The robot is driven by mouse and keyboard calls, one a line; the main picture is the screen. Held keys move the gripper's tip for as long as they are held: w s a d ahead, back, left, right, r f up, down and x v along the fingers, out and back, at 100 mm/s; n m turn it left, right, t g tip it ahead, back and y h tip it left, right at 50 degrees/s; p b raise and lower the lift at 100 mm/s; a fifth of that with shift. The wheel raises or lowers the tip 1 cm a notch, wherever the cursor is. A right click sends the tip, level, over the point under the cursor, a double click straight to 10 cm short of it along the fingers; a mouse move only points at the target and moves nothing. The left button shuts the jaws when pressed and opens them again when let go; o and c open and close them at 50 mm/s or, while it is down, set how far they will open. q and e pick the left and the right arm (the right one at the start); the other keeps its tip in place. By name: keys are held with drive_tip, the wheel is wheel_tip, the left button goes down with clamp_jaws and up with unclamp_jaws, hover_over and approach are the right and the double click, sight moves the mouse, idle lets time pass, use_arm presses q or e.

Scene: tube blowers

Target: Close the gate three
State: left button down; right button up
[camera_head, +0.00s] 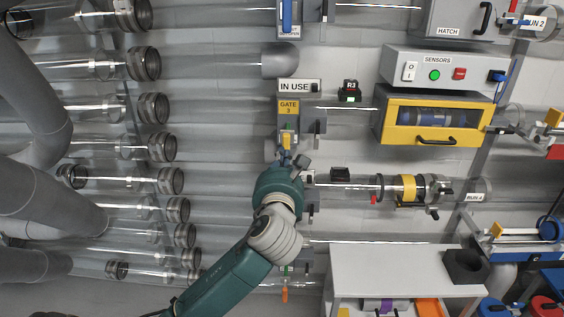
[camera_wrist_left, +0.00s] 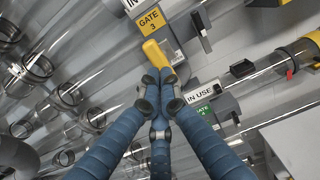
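Gate three is a grey unit with a yellow "GATE 3" label (camera_head: 289,107) and a yellow handle (camera_head: 286,140) below it. The label (camera_wrist_left: 150,20) and the handle (camera_wrist_left: 154,52) also show in the left wrist view. My left gripper (camera_head: 286,158) reaches up to the handle from below. In the left wrist view its blue fingers (camera_wrist_left: 160,80) come together around the handle's lower end, which they hide. The gripper looks shut on it. The right gripper is not in view.
An "IN USE" sign (camera_head: 296,86) sits above gate three. A green "GATE 4" label (camera_wrist_left: 203,110) is close to my fingers in the wrist view. Clear tubes with dark collars (camera_head: 163,147) fill the left. A yellow-framed box (camera_head: 433,117) and white table (camera_head: 400,268) are at right.

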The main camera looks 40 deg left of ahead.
use_arm(q)
drive_tip(key=shift+w+a, duration=0.1)
drive_tip(key=p+x, duration=0.2)
drive_tip(key=x, duration=0.7)
drive_tip(key=shift+w+a+r+p, duration=0.1)
drive_tip(key=shift+w+r+p, duration=0.05)
drive_tip(key=shift+p, duration=0.25)
